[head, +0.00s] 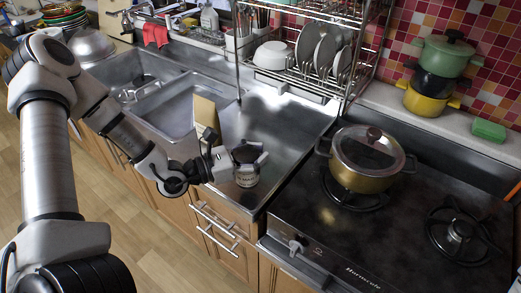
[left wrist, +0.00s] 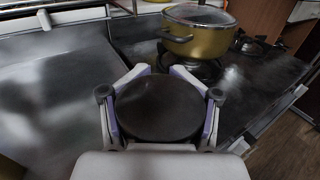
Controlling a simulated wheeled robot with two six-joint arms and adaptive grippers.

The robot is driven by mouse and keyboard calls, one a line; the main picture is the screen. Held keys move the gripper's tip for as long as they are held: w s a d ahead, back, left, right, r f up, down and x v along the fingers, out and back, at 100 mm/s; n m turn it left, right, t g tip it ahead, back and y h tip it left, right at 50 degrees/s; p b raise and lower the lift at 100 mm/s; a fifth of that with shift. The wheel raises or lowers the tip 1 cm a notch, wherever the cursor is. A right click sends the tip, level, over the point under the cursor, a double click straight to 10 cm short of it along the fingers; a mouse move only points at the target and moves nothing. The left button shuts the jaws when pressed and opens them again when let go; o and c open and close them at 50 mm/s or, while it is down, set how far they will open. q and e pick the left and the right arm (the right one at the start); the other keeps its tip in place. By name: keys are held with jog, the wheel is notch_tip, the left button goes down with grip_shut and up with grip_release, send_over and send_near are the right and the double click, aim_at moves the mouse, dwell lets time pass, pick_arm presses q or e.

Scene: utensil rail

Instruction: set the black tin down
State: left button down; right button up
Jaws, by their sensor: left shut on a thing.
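The black tin (head: 246,155) is in my left gripper (head: 252,161), over the steel counter to the left of the stove. In the left wrist view, the tin's round dark top (left wrist: 159,107) sits between the two fingers of the left gripper (left wrist: 160,98), one on each side. The tin looks upright. Its lower part is largely hidden in the left wrist view, and I cannot tell whether its base touches the counter. My right gripper is not in view.
A gold pot (head: 366,160) with a glass lid stands on the stove (head: 310,235), right of the tin. A tan board-like thing (head: 207,117) stands behind the gripper. The sink (head: 183,105) lies left, a dish rack (head: 300,90) behind. Bare steel counter (head: 290,125) lies behind the tin.

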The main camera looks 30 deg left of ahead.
pick_arm(q)
jog(key=w+a+f, duration=0.1)
jog(key=w, duration=0.1)
jog(key=w+a+f, duration=0.1)
jog(key=w, duration=0.1)
jog(key=w+a+f+p, duration=0.1)
jog(key=w+f, duration=0.1)
jog(key=shift+w+a+f, duration=0.1)
jog(key=shift+w+a, duration=0.2)
jog(key=shift+w, duration=0.1)
jog(key=shift+s+f+b, duration=0.1)
jog(key=shift+f+b, duration=0.05)
jog(key=shift+b, duration=0.15)
jog(key=shift+c, duration=1.2)
grip_release()
